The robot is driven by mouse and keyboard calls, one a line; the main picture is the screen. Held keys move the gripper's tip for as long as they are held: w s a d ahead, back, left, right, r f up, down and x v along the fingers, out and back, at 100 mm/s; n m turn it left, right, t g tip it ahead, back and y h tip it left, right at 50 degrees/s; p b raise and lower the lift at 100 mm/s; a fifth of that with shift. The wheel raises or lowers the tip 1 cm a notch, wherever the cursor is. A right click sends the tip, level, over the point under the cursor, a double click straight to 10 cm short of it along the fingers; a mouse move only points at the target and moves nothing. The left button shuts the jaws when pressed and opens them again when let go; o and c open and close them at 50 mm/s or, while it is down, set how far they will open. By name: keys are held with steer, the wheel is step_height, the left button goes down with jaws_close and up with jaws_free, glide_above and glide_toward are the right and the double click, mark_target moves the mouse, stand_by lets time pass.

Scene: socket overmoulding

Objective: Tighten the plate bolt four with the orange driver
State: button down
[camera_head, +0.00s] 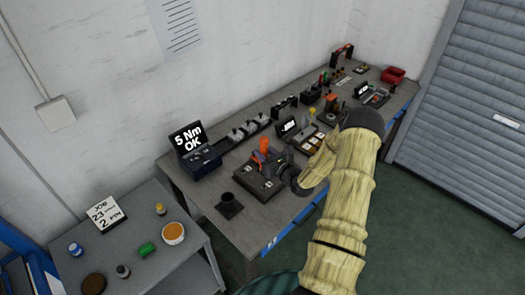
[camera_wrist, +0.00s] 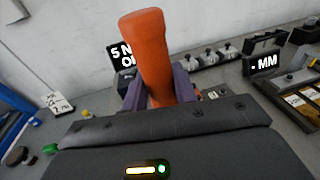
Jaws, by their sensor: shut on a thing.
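The orange driver (camera_wrist: 147,50) stands between the fingers of my gripper (camera_wrist: 160,88) in the wrist view, leaning slightly. My gripper is shut on it. In the head view the orange driver (camera_head: 264,146) shows above a dark plate fixture (camera_head: 258,181) on the long bench, with my gripper (camera_head: 268,160) around it. The driver's tip and the plate bolts are hidden, so I cannot tell which bolt it is over or whether it touches one.
A display reading "5 Nm OK" (camera_head: 187,137) stands behind the fixture. A dark round holder (camera_head: 229,205) is near the bench's left end. Several devices line the bench to the right.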

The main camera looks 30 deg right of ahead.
steer(key=shift+f+b, duration=2.7)
steer(key=shift+f, duration=0.85)
steer(key=shift+f+b, duration=0.6)
steer(key=shift+f, duration=0.25)
stand_by(0.6)
steer(key=shift+s+f, duration=0.15)
steer(key=shift+f, duration=0.4)
stand_by(1.3)
steer(key=shift+r, duration=0.1)
steer(key=shift+r+p, duration=1.55)
steer(key=shift+r, duration=1.05)
